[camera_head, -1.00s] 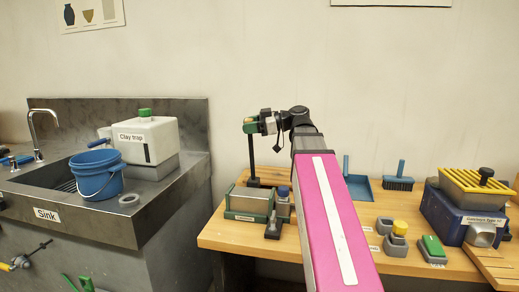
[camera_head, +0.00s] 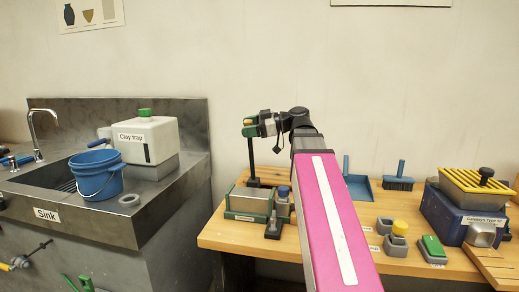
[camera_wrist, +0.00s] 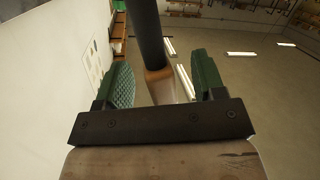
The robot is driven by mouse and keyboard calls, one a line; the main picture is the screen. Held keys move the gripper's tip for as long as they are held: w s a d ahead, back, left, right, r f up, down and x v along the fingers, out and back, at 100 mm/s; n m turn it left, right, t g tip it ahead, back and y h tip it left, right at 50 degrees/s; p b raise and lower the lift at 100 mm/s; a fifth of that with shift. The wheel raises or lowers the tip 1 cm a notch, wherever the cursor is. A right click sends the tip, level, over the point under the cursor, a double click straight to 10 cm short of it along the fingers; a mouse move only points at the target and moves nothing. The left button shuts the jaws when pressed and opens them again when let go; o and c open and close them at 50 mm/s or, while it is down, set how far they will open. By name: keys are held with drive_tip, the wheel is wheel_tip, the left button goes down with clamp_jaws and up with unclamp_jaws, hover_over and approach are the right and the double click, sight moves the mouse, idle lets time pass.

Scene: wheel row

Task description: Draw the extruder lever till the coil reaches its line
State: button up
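The upright black lever (camera_head: 252,168) rises from a grey and green unit (camera_head: 249,201) at the left end of the wooden bench. My gripper (camera_head: 250,127) is at the lever's top, its green fingers one above the other in the head view. In the wrist view my gripper (camera_wrist: 162,82) is open, with a black rod (camera_wrist: 145,35) ending in a tan and pale part (camera_wrist: 160,86) between the fingers. A gap shows on both sides of the rod. I cannot make out the coil or its line.
A dark blue box (camera_head: 445,218) with a yellow grid top stands at the bench's right. A blue dustpan (camera_head: 359,188), brush (camera_head: 398,182) and small grey blocks lie between. Left is a sink with a blue bucket (camera_head: 97,180) and clay trap (camera_head: 140,148).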

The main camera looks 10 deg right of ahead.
drive_tip(key=shift+d, duration=0.1)
drive_tip(key=v, duration=0.6)
drive_tip(key=shift+d, duration=0.35)
drive_tip(key=shift+s+r, duration=0.15)
idle(0.4)
